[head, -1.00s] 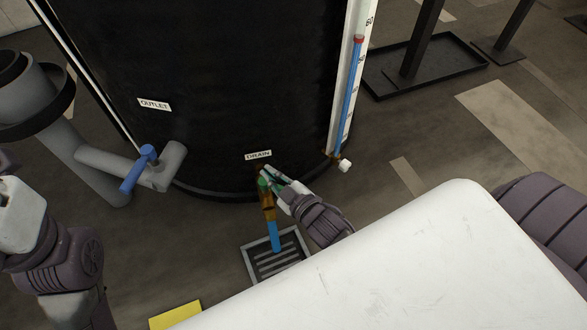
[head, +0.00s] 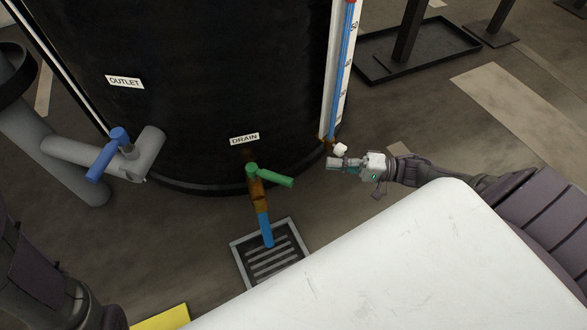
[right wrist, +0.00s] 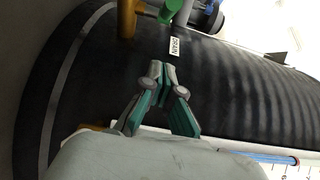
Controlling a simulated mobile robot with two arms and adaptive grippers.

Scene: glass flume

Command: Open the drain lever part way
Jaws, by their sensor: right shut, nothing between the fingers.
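The green drain lever (head: 272,176) sits on the brass drain valve (head: 259,192), below the DRAIN label (head: 244,139) on the black tank. The lever points right and slightly down in the head view, at an angle across the brass body. A blue pipe (head: 266,230) runs down from the valve. My right gripper (head: 332,163) is shut and empty, right of the lever and apart from it, near the gauge's foot. In the right wrist view its fingertips (right wrist: 162,72) are together, with the green lever (right wrist: 168,11) beyond at the top. My left gripper is out of view.
A floor drain grate (head: 270,253) lies below the blue pipe. The outlet pipe with a blue handle (head: 108,157) stands left. A yellow object (head: 160,318) lies at the bottom.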

